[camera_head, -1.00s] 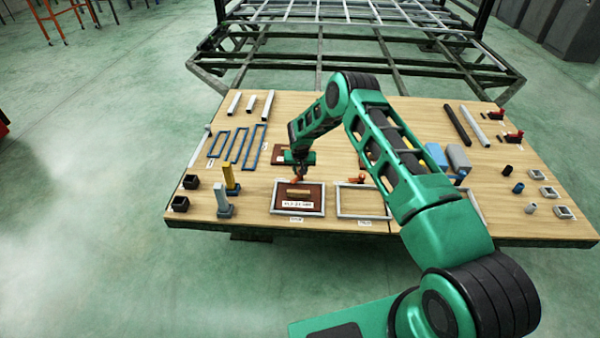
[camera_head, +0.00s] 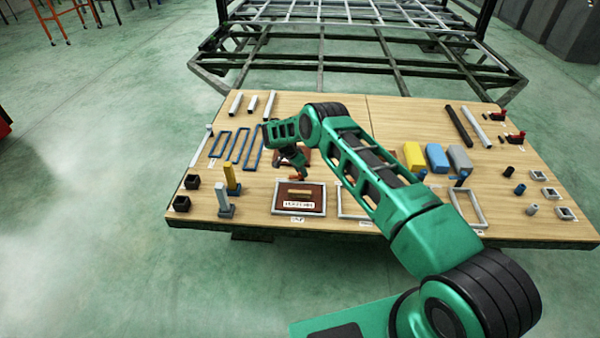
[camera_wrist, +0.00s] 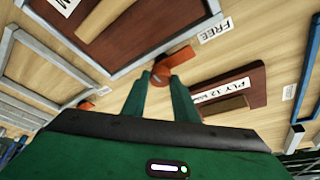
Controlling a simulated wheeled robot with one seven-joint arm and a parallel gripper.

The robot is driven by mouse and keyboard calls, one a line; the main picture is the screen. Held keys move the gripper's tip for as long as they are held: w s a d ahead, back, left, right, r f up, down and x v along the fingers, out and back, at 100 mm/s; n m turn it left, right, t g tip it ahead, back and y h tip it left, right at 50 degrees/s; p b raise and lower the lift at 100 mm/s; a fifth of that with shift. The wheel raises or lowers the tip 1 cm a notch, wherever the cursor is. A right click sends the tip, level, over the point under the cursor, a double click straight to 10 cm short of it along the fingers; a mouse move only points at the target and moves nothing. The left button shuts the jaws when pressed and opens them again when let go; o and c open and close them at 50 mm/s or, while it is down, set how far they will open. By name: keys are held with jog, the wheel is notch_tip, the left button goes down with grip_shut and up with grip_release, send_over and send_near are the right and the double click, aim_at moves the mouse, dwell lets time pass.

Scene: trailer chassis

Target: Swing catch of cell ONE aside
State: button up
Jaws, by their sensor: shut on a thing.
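My gripper (camera_wrist: 160,82) is shut on the orange catch (camera_wrist: 175,67) in the wrist view; the fingers cover part of it. In the head view, my gripper (camera_head: 300,172) leans down to this catch (camera_head: 296,178) at the far edge of the left grey frame (camera_head: 275,196). That frame holds a brown panel (camera_head: 316,200) with a wooden grip bar (camera_head: 300,192) and a white label. In the wrist view the frame (camera_wrist: 195,30) and panel (camera_wrist: 150,30) lie at the top. A "FREE" label (camera_wrist: 215,30) lies beside the catch.
A second orange catch (camera_wrist: 87,103) shows at lower left in the wrist view. A second brown panel (camera_wrist: 255,88), labelled PLY 12, lies near my fingers. A second frame (camera_head: 345,203) is partly behind my arm. Grey and yellow posts (camera_head: 232,178) stand left of the cell.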

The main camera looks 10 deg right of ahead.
jog(key=shift+w+a+r, duration=0.1)
jog(key=shift+w+a, duration=0.2)
jog(key=shift+a, duration=0.15)
jog(key=o, duration=1)
jog(key=shift+m, duration=0.3)
jog(key=shift+d, duration=0.15)
jog(key=shift+s, duration=0.1)
jog(key=v, duration=1)
jog(key=shift+r, duration=0.25)
jog(key=shift+r, duration=0.1)
